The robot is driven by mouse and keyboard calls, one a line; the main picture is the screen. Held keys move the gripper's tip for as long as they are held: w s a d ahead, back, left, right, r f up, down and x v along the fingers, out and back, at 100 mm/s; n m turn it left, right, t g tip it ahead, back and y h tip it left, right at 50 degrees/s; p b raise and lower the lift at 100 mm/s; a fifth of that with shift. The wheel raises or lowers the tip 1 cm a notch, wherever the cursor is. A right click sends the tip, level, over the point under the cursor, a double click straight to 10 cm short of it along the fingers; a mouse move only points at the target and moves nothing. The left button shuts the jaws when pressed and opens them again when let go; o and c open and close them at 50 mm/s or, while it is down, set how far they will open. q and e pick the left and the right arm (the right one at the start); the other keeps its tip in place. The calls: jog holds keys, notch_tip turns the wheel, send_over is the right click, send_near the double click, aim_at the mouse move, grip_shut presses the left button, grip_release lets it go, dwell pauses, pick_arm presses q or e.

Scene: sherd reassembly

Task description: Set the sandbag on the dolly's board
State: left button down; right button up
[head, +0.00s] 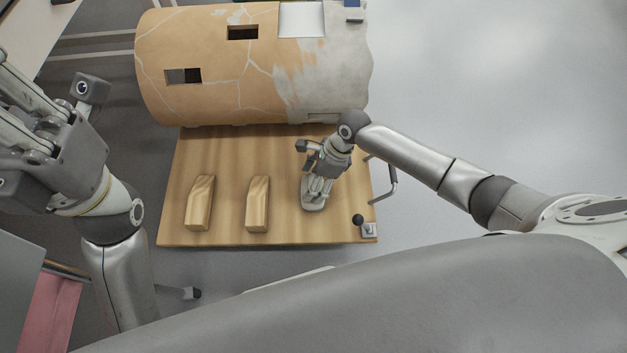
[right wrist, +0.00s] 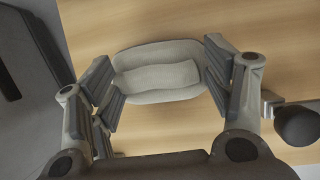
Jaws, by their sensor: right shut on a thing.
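The sandbag (right wrist: 158,72) is a small pale grey bag with a raised middle. In the head view the sandbag (head: 313,207) shows below my right gripper (head: 319,188), over the right part of the dolly's wooden board (head: 228,165). My right gripper (right wrist: 158,85) is shut on the sandbag, with fingers against its two ends. The bag is very low over the board or touching it; I cannot tell which. My left gripper (head: 22,105) is at the left edge, away from the board, and its fingertips are partly cut off.
Two wooden wedge blocks (head: 200,203) (head: 257,204) stand on the board left of the sandbag. A large cracked orange and grey cylinder (head: 215,75) lies along the board's far edge. A black knob (head: 358,219) is at the near right corner, and a metal handle (head: 391,181) is on the right side.

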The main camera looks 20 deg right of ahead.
jog(key=o, duration=2.1)
